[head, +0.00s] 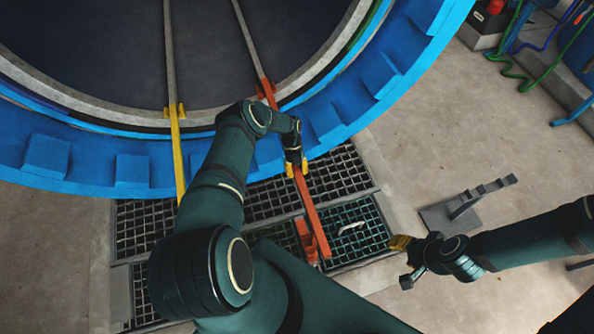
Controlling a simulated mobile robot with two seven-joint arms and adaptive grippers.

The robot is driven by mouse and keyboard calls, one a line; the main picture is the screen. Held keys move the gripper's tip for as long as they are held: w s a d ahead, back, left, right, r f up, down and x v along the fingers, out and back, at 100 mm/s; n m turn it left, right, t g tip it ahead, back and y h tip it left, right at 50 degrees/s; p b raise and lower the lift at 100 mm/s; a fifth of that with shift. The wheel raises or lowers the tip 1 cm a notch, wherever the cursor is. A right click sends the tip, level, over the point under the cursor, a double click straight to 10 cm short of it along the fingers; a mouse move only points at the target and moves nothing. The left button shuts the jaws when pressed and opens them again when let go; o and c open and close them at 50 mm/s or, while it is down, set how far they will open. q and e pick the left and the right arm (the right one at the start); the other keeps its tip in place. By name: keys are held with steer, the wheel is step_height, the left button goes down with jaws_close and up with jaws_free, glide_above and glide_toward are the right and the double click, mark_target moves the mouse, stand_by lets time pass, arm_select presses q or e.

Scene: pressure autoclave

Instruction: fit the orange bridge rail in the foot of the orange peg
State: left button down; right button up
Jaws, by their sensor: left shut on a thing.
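The long orange bridge rail (313,220) slopes from the blue ring's rim down over the floor grating. My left gripper (297,168) is shut on it near its middle, with yellow fingertips on either side. The rail's upper part is partly hidden by my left wrist; orange also shows at the rim bracket (266,91). An upright orange piece, seemingly the orange peg (305,238), stands close to the left of the rail's lower end. Its foot is not clear, and I cannot tell whether the rail touches it. My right gripper (401,243) is to the right, apart from both.
The big blue ring (330,122) of the autoclave fills the top. A yellow rail (177,160) runs down from its rim at the left. A grey stand (465,205) is on the floor above my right arm. Hoses and a bin lie top right. Concrete right of the grating (335,170) is mostly clear.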

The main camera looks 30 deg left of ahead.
arm_select(q)
steer(key=shift+r, duration=0.25)
stand_by(0.3)
steer(key=shift+r+p, duration=0.8)
steer(key=shift+r, duration=0.4)
steer(key=shift+f, duration=0.15)
steer(key=shift+f+b, duration=0.35)
steer(key=shift+b, duration=0.5)
steer(key=shift+f, duration=1.9)
stand_by(0.8)
steer(key=c, duration=0.8)
jaws_free()
steer(key=shift+o, duration=0.2)
